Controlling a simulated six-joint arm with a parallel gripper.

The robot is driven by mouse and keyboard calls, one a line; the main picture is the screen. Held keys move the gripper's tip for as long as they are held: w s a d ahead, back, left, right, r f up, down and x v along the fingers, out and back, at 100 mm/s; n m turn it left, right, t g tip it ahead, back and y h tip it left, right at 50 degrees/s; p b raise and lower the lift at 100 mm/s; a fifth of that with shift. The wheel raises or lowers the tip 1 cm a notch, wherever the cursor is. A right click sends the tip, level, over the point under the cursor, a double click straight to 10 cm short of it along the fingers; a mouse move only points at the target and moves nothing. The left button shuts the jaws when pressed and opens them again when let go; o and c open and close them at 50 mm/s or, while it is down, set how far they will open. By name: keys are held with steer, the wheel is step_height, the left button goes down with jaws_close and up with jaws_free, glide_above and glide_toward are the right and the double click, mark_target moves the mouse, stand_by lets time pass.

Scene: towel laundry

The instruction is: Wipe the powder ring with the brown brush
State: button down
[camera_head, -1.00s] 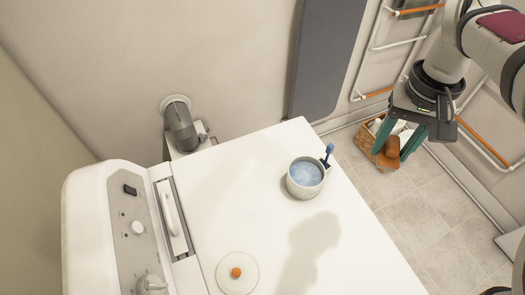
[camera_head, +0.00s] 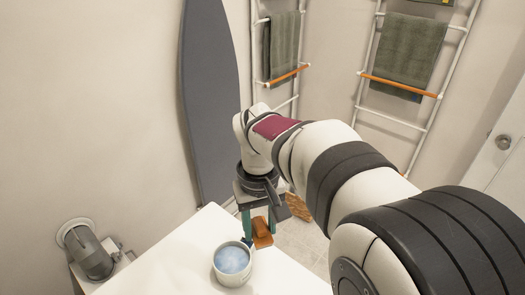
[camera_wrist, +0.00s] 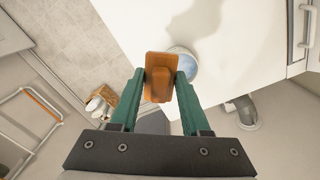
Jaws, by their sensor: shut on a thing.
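The brown brush (camera_wrist: 160,76) is held between the green fingers of my gripper (camera_wrist: 160,84) in the wrist view. In the head view the brush (camera_head: 262,231) hangs below my gripper (camera_head: 263,230), near the far edge of the white machine top (camera_head: 196,243). A white cup with blue contents (camera_head: 232,260) stands on the top just in front of the brush. The brush partly hides this cup (camera_wrist: 187,62) in the wrist view. I cannot make out a powder ring in the current views.
A wicker basket (camera_wrist: 103,100) with white items stands on the tiled floor beside the machine. A dark ironing board (camera_head: 208,100) leans against the wall. Towel ladders (camera_head: 403,53) stand behind the arm. The machine top beyond the cup looks bare in the wrist view.

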steer(key=s+a+f+n, duration=0.3)
steer(key=s+a+f, duration=0.35)
steer(key=a, duration=0.25)
steer(key=s+a+f+n, duration=0.4)
steer(key=s+a+f, duration=0.1)
steer(key=a+f, duration=0.35)
steer(key=shift+w+a+f, duration=0.1)
steer(key=shift+a+f, duration=0.05)
steer(key=shift+f, duration=1.35)
steer(key=shift+a+f, duration=0.1)
steer(key=shift+f, duration=1.35)
step_height(320, 180, down, 2)
steer(key=shift+w+d+r, duration=0.15)
steer(key=shift+w+d, duration=0.45)
steer(key=shift+w, duration=0.05)
steer(key=shift+w+d, duration=0.8)
steer(key=shift+s+a, duration=1.4)
steer(key=shift+a, duration=0.05)
step_height(320, 180, up, 8)
